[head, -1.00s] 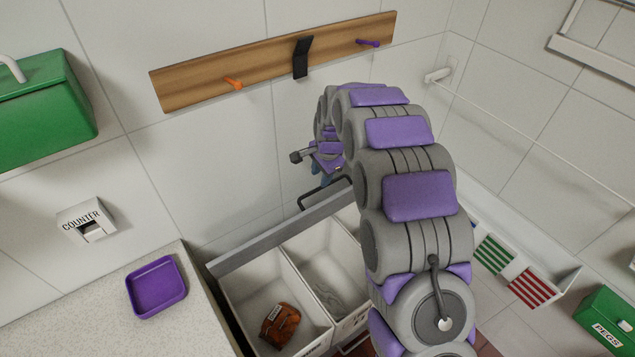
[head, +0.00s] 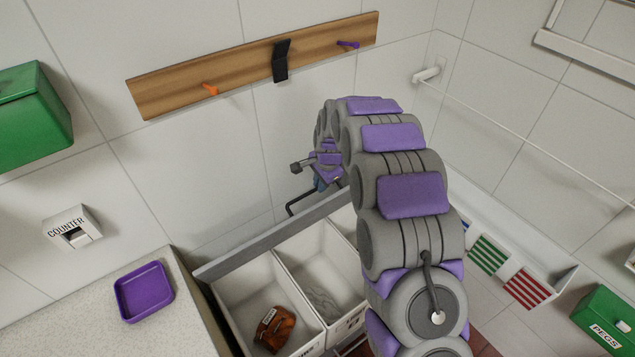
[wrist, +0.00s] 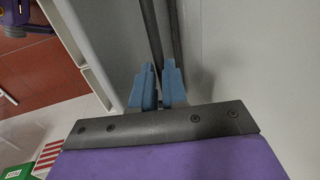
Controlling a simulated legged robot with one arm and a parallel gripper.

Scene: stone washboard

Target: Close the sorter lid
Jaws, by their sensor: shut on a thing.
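The sorter is a white bin (head: 331,335) with open compartments, below and left of my arm. Its grey lid (head: 262,241) stands raised along the back edge, seen nearly edge-on. A dark handle (head: 291,206) sticks out behind the lid, toward the wall. My gripper (head: 322,183) is at the handle's far end, mostly hidden by my arm. In the wrist view, its blue fingers (wrist: 158,88) are close together on the dark handle bar (wrist: 151,35). The right part of the sorter is hidden by my arm.
A counter with a purple tray (head: 144,291) is at left. A wooden peg board (head: 235,70) hangs on the back wall. A green PEGS box (head: 605,320) is at right.

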